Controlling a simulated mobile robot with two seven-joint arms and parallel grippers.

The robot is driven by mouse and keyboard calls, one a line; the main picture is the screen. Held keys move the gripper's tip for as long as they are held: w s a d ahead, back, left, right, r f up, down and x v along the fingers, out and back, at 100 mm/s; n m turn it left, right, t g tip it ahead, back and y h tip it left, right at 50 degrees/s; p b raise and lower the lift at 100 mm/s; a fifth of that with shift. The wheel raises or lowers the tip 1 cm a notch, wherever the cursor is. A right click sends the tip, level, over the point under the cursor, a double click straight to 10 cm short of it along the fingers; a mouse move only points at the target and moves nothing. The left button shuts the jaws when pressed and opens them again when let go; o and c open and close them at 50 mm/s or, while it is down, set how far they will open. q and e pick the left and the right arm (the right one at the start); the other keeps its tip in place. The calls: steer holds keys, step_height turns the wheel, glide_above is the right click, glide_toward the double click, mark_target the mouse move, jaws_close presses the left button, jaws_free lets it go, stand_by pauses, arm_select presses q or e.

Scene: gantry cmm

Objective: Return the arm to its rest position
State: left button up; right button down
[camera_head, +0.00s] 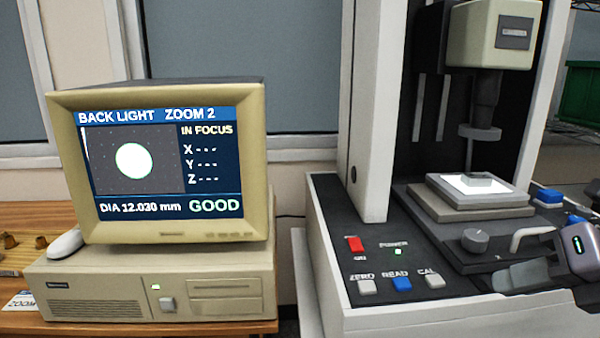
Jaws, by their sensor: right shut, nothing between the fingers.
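My right gripper (503,281) comes in from the right edge, low in the picture. Its fingers are shut, point left and hold nothing. It is in front of the measuring machine (370,262), over the right part of its front panel, right of the CAL button (435,281). Part of my right arm is cut off by the picture's edge. My left gripper is not in view.
The machine's stage (470,206) bears a lit plate (455,185) below the lens column (485,95). A knob (475,240) and a pale curved handle (527,236) are close to my gripper. The monitor (258,165) reads DIA 12.030 mm, GOOD.

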steer(key=s+a+m+g+y+p, duration=0.2)
steer(key=a+y+p, duration=0.2)
steer(key=a+y, duration=0.7)
steer(key=w+d+f+m+t+h+p, duration=0.1)
steer(key=d+f+m+t+h+p, duration=0.15)
steer(key=f+m+t+h, duration=0.6)
steer(key=d+f+m+t+h+p, duration=0.3)
steer(key=f+m, duration=0.6)
steer(key=m, duration=0.9)
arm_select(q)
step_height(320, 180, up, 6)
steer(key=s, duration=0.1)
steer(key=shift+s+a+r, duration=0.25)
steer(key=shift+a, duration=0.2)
arm_select(e)
steer(key=s+f+m+g+h, duration=0.3)
steer(key=s+f+g, duration=0.3)
steer(key=s+f, duration=0.5)
step_height(320, 180, down, 3)
steer(key=shift+a+r+m, duration=0.1)
steer(key=shift+a+m, duration=0.1)
steer(key=shift+m, duration=0.35)
